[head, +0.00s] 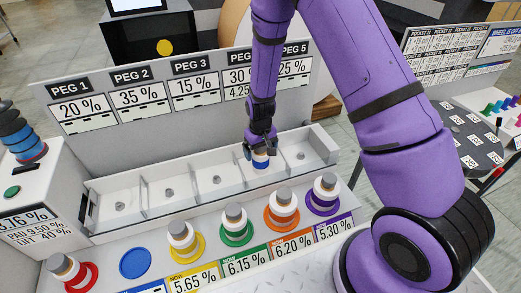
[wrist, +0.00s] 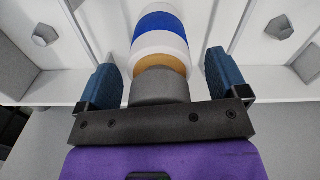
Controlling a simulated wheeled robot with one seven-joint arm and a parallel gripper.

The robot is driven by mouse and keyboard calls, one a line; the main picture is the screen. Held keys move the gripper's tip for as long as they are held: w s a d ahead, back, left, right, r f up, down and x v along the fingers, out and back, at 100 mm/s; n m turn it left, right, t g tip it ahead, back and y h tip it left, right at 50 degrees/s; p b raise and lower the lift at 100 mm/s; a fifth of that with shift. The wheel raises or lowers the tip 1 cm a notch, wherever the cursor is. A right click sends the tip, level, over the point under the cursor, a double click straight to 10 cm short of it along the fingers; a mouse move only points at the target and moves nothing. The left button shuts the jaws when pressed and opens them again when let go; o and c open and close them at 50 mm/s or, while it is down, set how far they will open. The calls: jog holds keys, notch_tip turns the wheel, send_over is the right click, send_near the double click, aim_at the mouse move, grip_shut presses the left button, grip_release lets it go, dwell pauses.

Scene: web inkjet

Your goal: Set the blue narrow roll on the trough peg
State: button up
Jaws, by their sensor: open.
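The blue narrow roll (head: 261,161) stands in the fourth trough compartment from the left, under PEG 4. The peg beneath it is hidden, so I cannot tell how fully it sits there. In the wrist view the roll (wrist: 160,25) shows a blue band between white parts, a tan core and a grey top. My gripper (head: 261,145) is just above it. In the wrist view my gripper (wrist: 163,80) is open, with a finger on each side of the grey top and a visible gap on both sides.
The white trough (head: 143,188) has bare pegs in its other compartments, such as the fifth peg (head: 300,156). In front stand several grey-topped rolls on coloured discs; the blue disc (head: 135,263) is empty. A stack of dark and blue discs (head: 18,132) stands at left.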

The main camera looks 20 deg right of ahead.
notch_tip(320, 180, up, 11)
jog(key=shift+f, duration=0.1)
dwell(0.4)
dwell(2.6)
